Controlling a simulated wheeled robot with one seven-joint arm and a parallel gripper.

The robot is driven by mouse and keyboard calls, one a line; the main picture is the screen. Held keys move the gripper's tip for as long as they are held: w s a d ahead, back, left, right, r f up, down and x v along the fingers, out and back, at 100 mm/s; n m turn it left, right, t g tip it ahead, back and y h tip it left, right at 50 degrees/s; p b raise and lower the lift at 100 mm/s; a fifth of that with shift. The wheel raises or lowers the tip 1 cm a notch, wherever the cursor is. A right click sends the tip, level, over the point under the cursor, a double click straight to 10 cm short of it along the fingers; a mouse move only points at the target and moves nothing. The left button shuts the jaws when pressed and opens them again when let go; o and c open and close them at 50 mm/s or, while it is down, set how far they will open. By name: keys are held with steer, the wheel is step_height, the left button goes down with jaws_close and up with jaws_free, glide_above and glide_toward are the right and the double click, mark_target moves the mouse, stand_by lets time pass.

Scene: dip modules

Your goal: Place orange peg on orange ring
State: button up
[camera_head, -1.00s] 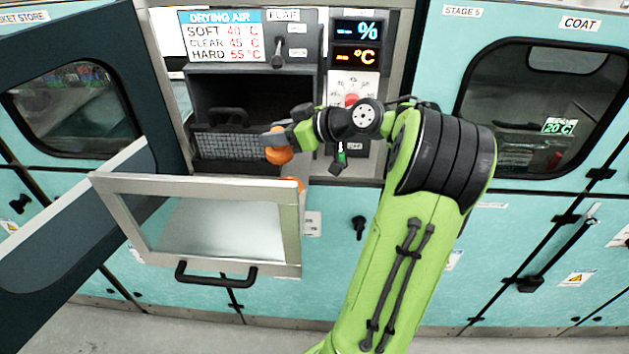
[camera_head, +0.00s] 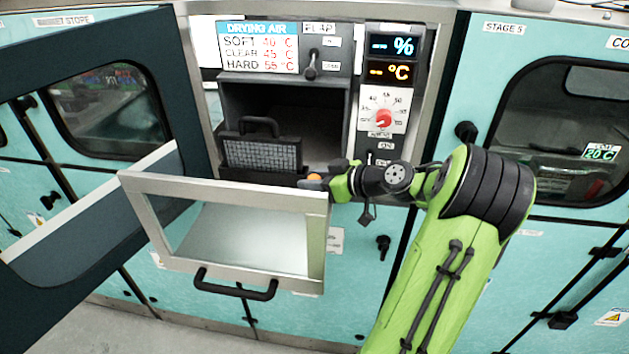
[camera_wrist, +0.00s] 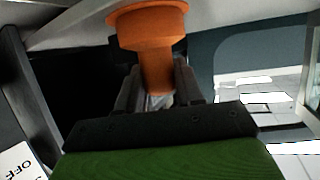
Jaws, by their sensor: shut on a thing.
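My gripper (camera_wrist: 158,92) is shut on the orange peg (camera_wrist: 152,68). In the wrist view the peg's narrow shaft sits between the fingers and its wide orange part lies beyond them, at the top of the picture. In the head view my gripper (camera_head: 316,183) is low behind the top right corner of the open framed door, in front of the dryer chamber. Only a small orange patch (camera_head: 315,177) shows at the fingers. I cannot make out the orange ring separately, nor tell whether the peg touches it.
The open framed door (camera_head: 322,235) with a black handle stands close in front of my gripper. A dark mesh basket (camera_head: 262,155) sits in the open chamber to the left. A large dark door (camera_head: 185,90) hangs open at left. The control panel (camera_head: 383,110) is above my wrist.

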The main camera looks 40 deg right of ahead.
steer(key=o, duration=1.1)
steer(key=shift+f, duration=0.1)
steer(key=v, duration=1.2)
steer(key=shift+r+p, duration=0.25)
steer(key=shift+p, duration=0.15)
